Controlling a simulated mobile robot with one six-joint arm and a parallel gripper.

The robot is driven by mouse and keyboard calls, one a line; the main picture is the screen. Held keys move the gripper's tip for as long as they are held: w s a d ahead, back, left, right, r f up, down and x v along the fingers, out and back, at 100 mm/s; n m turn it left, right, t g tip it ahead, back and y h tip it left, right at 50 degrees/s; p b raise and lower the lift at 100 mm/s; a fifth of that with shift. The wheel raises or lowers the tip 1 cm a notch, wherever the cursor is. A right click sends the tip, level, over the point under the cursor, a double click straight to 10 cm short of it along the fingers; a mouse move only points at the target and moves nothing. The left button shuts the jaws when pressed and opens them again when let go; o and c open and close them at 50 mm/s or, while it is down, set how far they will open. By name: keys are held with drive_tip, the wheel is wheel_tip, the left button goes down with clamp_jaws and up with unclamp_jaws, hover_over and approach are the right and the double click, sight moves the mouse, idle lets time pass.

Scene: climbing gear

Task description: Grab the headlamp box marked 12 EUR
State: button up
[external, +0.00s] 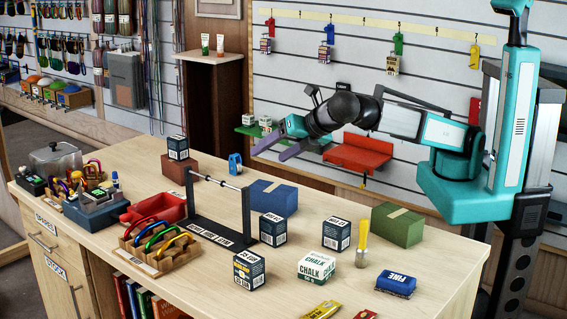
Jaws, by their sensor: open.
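Several dark boxes with white printed labels stand on the wooden counter (145,165), and their prices are too small to read surely. One box (178,147) sits on a brown block at the back left. One box (272,229) is right of the black stand, another box (337,234) is further right, and one box (249,270) is nearer the front. My gripper (269,154) is open and empty, its teal and purple fingers pointing left. It is raised over the back of the counter, apart from all the boxes.
A black stand with a metal bar (218,220) rises mid-counter. Blue (273,197) and green (397,224) boxes, a chalk box (317,267), a yellow-handled brush (362,245) and a carabiner tray (157,250) crowd the counter. A red shelf (358,153) is on the wall behind.

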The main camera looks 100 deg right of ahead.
drive_tip(key=s+a+f+n+t, duration=0.1)
drive_tip(key=s+a+f+n, duration=0.2)
drive_tip(key=s, duration=0.6)
drive_tip(key=s+a+f+n+t+y+p, duration=0.1)
drive_tip(key=s+a+f+n+t, duration=0.1)
drive_tip(key=s+a, duration=0.6)
drive_tip(key=s+a+f+n+t+p, duration=0.1)
drive_tip(key=s+a+f+n, duration=0.2)
drive_tip(key=s+a, duration=0.3)
drive_tip(key=s+n, duration=0.1)
drive_tip(key=s, duration=0.3)
drive_tip(key=shift+s+f+t+y, duration=0.3)
drive_tip(key=shift+s, duration=0.1)
drive_tip(key=p, duration=0.1)
approach(339, 221)
drive_tip(key=w+d, duration=0.1)
drive_tip(key=w, duration=0.2)
drive_tip(key=shift+d+f, duration=0.1)
drive_tip(key=shift+f, duration=0.3)
drive_tip(key=shift+p+x, duration=0.9)
drive_tip(key=shift+x, duration=1.7)
drive_tip(key=shift+s+f, duration=0.1)
drive_tip(key=shift+f, duration=0.1)
